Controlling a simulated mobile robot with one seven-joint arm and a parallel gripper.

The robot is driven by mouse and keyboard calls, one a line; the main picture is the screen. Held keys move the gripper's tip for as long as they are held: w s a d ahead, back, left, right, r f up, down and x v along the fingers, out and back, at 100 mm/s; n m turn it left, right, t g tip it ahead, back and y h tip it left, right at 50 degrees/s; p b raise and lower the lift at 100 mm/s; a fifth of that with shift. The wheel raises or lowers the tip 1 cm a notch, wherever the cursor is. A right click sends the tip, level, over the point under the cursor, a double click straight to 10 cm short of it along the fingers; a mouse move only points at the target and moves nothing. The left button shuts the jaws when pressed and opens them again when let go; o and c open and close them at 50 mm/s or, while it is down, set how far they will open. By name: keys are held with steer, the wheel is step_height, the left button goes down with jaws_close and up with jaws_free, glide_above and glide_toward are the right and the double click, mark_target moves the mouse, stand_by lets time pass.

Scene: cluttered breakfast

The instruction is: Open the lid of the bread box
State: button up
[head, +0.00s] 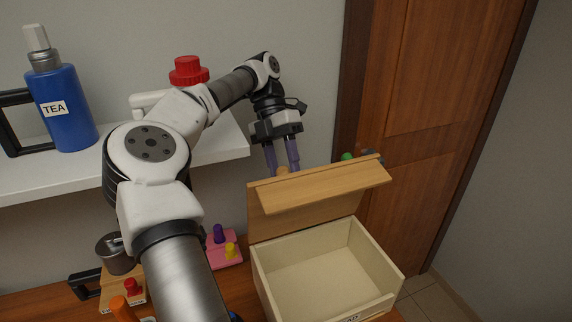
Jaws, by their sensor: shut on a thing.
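The bread box (262,280) is a pale wooden box on the table at the lower right, with a partly visible label on its front. Its lid (325,187) is raised at the back, and the inside looks empty. My gripper (281,160), with two purple fingers, is just behind the raised lid's upper edge. It is shut on a small tan knob (283,170) that shows between the fingertips. The lid hides the lower part of the knob and the tips.
A white shelf (215,145) holds a blue TEA bottle (65,108) and a red-capped object (188,70). Grey canister (115,256) and pink board with pegs (222,255) stand left of the box. A green object (347,156) shows behind the lid. A wooden door (440,120) is at right.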

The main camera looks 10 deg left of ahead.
steer(key=shift+w+a+f+g, duration=0.2)
steer(key=shift+a+f, duration=0.15)
steer(key=shift+f, duration=0.2)
steer(key=shift+w+a+f+g, duration=0.1)
steer(key=shift+a+f+g, duration=0.15)
steer(key=shift+f, duration=0.25)
stand_by(1.1)
steer(key=o, duration=0.9)
steer(key=shift+o, duration=0.7)
steer(key=shift+w+a+f, duration=0.15)
steer(key=shift+w+f, duration=0.15)
steer(key=shift+w, duration=0.05)
steer(key=shift+c, duration=0.6)
steer(key=shift+r, duration=0.2)
